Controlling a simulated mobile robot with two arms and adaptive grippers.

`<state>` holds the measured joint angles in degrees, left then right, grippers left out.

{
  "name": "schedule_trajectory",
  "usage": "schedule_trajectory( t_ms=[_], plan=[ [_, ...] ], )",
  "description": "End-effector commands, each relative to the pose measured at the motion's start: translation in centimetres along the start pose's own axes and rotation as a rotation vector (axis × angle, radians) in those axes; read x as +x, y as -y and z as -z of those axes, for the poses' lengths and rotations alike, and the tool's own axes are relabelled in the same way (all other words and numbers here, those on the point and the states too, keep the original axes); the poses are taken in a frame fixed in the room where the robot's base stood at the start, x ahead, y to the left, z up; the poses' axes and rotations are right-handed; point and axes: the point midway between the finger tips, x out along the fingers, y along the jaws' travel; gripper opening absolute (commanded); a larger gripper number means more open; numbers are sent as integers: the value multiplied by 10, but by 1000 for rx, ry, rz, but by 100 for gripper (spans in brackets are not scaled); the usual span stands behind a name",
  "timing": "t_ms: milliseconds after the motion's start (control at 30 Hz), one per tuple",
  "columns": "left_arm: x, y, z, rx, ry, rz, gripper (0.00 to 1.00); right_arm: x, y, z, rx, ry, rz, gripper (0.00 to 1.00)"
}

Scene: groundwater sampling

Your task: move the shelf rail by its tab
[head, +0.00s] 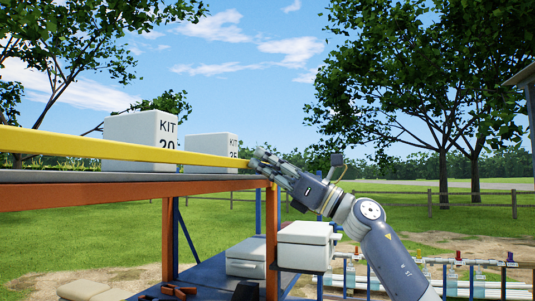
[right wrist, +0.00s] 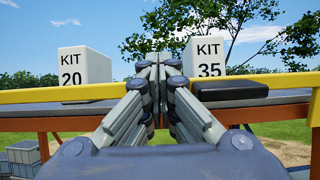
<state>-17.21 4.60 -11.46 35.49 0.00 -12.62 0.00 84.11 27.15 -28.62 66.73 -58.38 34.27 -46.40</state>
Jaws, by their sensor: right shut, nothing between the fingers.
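The yellow shelf rail (head: 110,148) runs along the front edge of the raised shelf, and it also crosses the right wrist view (right wrist: 60,94). A dark tab (right wrist: 232,91) is on the rail's front, just right of my right gripper's fingers in the right wrist view. I cannot make the tab out in the head view. My right gripper (head: 258,158) is at the rail's right part in the head view. Its fingers (right wrist: 158,66) are shut together and empty, beside the tab; whether they touch it I cannot tell. My left gripper is not in view.
White boxes marked KIT 20 (right wrist: 86,66) and KIT 35 (right wrist: 204,57) stand on the shelf behind the rail. An orange post (head: 271,240) holds up the shelf (head: 60,177). Below are pale cases (head: 305,247) on a lower deck. Open air lies right of the shelf.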

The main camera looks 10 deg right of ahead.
Motion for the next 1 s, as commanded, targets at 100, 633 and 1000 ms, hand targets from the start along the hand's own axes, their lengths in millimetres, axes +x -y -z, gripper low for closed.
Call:
schedule_trajectory(
  t_ms=[100, 633, 1000],
  plan=[
    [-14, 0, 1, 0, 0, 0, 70, 3, 0, -6, -2, -47, -1, 0],
    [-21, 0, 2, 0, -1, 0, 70, 1, 0, -2, 2, -102, 2, 0],
    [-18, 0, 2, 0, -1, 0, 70, -5, 1, -4, 2, -100, 2, 0]
  ],
)
